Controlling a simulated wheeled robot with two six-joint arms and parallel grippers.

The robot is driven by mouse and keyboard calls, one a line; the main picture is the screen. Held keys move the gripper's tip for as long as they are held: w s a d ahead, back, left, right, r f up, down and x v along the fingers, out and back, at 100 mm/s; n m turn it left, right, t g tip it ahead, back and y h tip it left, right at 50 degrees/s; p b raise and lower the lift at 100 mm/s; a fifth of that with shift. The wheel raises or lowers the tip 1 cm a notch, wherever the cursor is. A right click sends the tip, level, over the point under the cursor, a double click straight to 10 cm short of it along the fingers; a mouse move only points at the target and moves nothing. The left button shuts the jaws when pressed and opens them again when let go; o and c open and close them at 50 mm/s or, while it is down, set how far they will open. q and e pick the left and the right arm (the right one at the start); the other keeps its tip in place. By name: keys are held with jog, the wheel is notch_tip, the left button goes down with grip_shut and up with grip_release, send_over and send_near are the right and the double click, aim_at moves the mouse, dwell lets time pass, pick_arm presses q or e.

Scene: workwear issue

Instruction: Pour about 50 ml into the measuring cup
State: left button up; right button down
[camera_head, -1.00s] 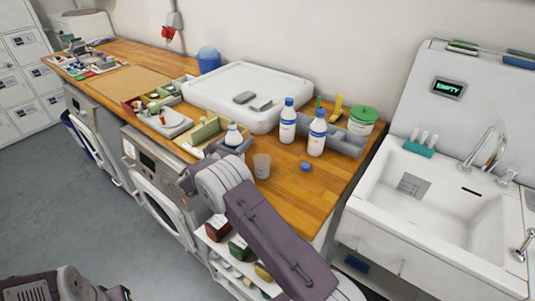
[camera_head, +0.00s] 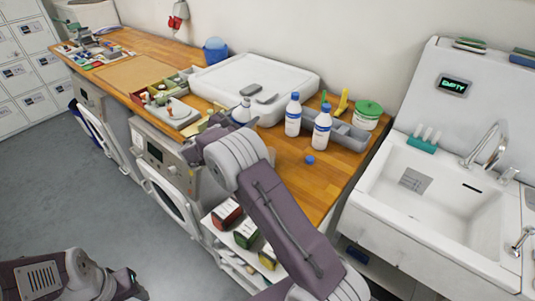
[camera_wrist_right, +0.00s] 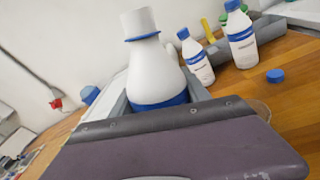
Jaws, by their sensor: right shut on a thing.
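My right gripper (camera_head: 222,130) is shut on a white bottle (camera_head: 241,112) with a blue band, which looks about upright in the head view. In the right wrist view the bottle (camera_wrist_right: 155,72) shows a white neck with a blue ring. The gripper's fingertips are mostly hidden. The clear measuring cup is hidden behind my right arm in the head view; a faint clear rim (camera_wrist_right: 262,107) beyond the gripper in the right wrist view may be it. A blue cap (camera_head: 309,160) lies on the wooden counter. My left arm shows at bottom left; its jaws are not clear.
Two white bottles (camera_head: 292,115) (camera_head: 322,128) with blue caps stand by a grey tray (camera_head: 347,135). A green-lidded tub (camera_head: 367,114) is behind, right. A large white tray (camera_head: 230,78) lies at the back. The sink (camera_head: 435,205) is right. Counter around the cap is clear.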

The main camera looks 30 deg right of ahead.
aim_at(244, 124)
jog(key=m+b, duration=0.2)
jog(key=f+y+b, duration=0.1)
jog(key=shift+s+d+m, duration=0.25)
jog(key=shift+s+m, duration=0.1)
jog(key=shift+m, duration=0.05)
jog(key=shift+r+m, duration=0.3)
jog(key=shift+w+a+r+m, duration=0.15)
jog(key=shift+r+m, duration=0.15)
jog(key=shift+m, duration=0.2)
jog(key=shift+a+f+y+b, duration=0.1)
jog(key=shift+f+y+b, duration=0.25)
jog(key=shift+b, duration=0.4)
jog(key=shift+w+a+f+m+b, duration=0.15)
jog(key=shift+w+f+m+b, duration=0.2)
jog(key=shift+m+b, duration=0.3)
jog(key=shift+w+a+f+m+t+y+b, duration=0.1)
jog(key=shift+f+m+t+y+b, duration=0.25)
jog(key=shift+f+m+b, duration=1.1)
jog(key=shift+a+f+m+t+y+b, duration=0.15)
jog(key=shift+f+m+y+b, duration=0.3)
jog(key=shift+b, duration=1.9)
jog(key=shift+d+f+b, duration=0.1)
jog(key=shift+f+b, duration=0.05)
jog(key=shift+b, duration=0.5)
